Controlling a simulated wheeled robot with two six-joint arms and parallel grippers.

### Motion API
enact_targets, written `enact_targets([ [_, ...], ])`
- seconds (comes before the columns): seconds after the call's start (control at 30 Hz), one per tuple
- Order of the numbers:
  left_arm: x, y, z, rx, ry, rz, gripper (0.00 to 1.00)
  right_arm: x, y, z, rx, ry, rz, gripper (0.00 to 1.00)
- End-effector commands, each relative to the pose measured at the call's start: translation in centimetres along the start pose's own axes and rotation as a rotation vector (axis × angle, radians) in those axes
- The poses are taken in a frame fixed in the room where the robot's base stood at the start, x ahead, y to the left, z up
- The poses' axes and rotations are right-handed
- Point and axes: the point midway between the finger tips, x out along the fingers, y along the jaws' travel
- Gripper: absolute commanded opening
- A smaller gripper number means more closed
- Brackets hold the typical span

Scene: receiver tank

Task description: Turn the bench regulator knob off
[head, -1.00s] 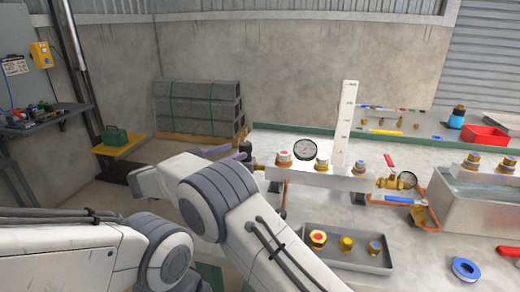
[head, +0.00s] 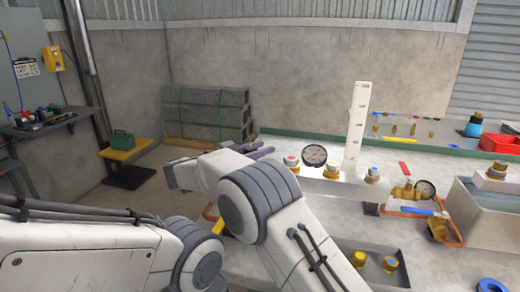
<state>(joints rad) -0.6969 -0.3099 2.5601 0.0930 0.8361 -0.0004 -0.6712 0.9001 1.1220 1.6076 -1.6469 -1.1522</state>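The white manifold block (head: 330,187) lies on the bench, with a round dial gauge (head: 314,155) and several brass fittings on it. The regulator knob at its left end cannot be made out; my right gripper and arm cover that area. My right gripper (head: 262,151) shows as grey-purple fingers just left of the red-topped brass fitting (head: 291,162), at the manifold's left end. Whether the fingers are apart, shut or touching the knob is not clear. My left arm comes in at lower left; its gripper is out of view.
A tall white scale (head: 357,125) stands behind the manifold. A grey tray (head: 400,275) with brass fittings lies in front, partly behind my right arm. A water tank (head: 480,215) stands at right.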

Motion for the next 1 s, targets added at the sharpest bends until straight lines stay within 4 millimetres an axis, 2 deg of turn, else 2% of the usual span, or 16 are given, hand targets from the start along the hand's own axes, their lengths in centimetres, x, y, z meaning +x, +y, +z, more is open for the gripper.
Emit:
enact_targets([
  [0.03,0.0,0.0,0.0,0.0,0.0,0.0,0.5,0.0,0.0,0.0,0.0,0.0,0.0,0.09],
  [0.07,0.0,0.0,0.0,0.0,0.0,0.0,0.5,0.0,0.0,0.0,0.0,0.0,0.0,0.0],
  [0.47,-0.1,0.0,0.0,0.0,0.0,0.0,0.5,-0.1,-0.2,-0.1,-0.002,0.001,-0.07,0.0],
  [0.67,-0.2,0.0,0.0,0.0,0.0,0.0,0.5,-0.2,-0.5,-0.1,-0.004,0.006,-0.203,0.0],
  [1.0,-0.1,0.0,0.0,0.0,0.0,0.0,0.5,-0.5,-1.4,0.1,-0.004,0.016,-0.519,0.0],
])
